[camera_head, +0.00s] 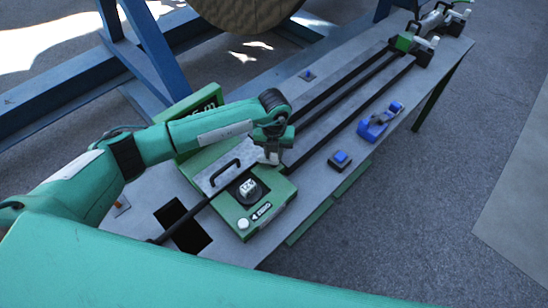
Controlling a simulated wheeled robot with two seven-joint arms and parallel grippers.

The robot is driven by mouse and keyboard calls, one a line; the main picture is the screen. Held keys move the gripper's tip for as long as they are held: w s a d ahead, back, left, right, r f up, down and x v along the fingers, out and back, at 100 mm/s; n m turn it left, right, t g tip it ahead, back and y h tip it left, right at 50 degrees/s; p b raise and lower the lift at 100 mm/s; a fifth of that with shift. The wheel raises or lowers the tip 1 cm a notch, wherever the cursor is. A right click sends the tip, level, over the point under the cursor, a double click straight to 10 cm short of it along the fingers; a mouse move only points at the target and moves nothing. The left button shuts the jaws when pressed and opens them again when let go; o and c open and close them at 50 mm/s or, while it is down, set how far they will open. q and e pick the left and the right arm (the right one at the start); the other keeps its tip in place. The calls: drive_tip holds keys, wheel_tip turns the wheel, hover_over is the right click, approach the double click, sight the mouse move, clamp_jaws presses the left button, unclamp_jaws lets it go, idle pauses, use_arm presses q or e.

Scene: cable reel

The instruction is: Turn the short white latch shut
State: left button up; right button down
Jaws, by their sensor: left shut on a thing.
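The green measuring unit (272,208) sits on the near end of the grey bench, with a grey hinged-looking cover (215,182) bearing a black handle. My left gripper (271,157) points down at the right end of this cover. Its fingers are shut on a small pale piece there, which appears to be the short white latch. The fingers hide most of it, so its angle cannot be told. My right gripper is not in view.
A white knob on a black disc (248,188) and a round white button (243,223) are close by. Blue fittings (375,124) stand at the right edge.

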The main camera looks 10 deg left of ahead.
use_arm(q)
drive_tip(key=m+b, duration=0.6)
drive_tip(key=b, duration=0.1)
drive_tip(key=shift+w, duration=0.15)
drive_tip(key=shift+m+b, duration=0.4)
drive_tip(key=shift+r+m+b, duration=0.1)
drive_tip(key=shift+m+b, duration=0.3)
drive_tip(key=shift+m, duration=0.1)
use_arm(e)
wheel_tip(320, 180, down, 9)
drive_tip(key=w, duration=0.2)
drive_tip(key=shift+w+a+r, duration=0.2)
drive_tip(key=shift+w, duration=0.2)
use_arm(q)
drive_tip(key=o, duration=0.8)
drive_tip(key=shift+o, duration=0.9)
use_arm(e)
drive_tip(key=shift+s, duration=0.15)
